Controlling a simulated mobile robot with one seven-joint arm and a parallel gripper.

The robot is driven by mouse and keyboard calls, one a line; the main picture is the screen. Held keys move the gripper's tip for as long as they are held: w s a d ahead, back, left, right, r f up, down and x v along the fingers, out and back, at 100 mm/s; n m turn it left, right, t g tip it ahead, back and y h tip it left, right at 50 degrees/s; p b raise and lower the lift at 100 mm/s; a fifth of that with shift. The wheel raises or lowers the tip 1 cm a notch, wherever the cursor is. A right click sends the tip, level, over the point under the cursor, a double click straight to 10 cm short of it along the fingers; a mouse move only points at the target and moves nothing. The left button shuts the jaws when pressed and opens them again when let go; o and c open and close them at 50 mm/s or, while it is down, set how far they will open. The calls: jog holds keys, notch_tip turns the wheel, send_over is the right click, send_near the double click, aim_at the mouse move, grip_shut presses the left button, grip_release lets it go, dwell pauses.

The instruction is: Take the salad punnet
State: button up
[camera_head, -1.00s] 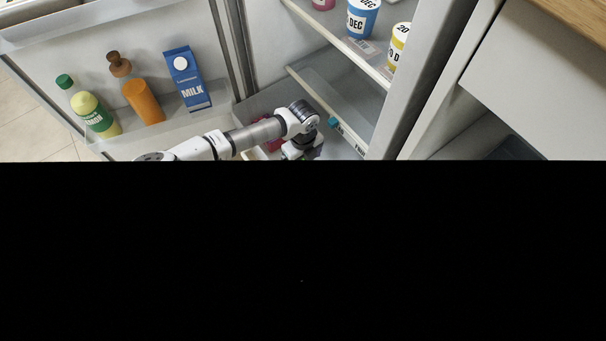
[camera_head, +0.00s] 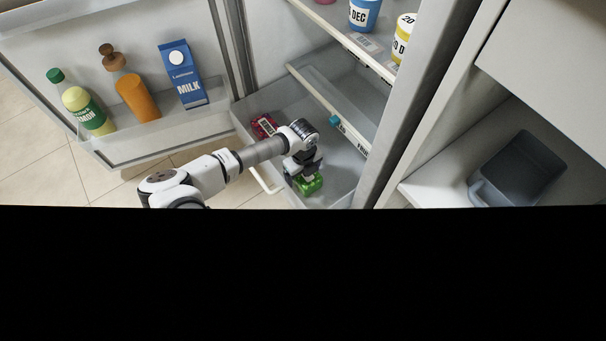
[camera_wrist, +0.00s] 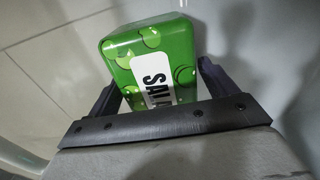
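The salad punnet is a green box with a white label. In the head view the salad punnet (camera_head: 308,184) sits in the fridge's lower drawer, partly hidden by my gripper. In the wrist view the salad punnet (camera_wrist: 150,62) lies between my fingers, its label partly cut off by the gripper body. My gripper (camera_head: 304,174) points down over it, and its fingers also show in the wrist view (camera_wrist: 158,88). The fingers are apart, one on each side of the punnet, with narrow gaps visible; I see no clear contact.
The grey drawer (camera_head: 338,186) also holds a red punnet (camera_head: 264,126) behind my wrist. A shelf edge (camera_head: 330,113) lies above right. The open door holds a milk carton (camera_head: 182,78) and bottles. A dark container (camera_head: 518,168) stands at right.

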jog(key=c, duration=1)
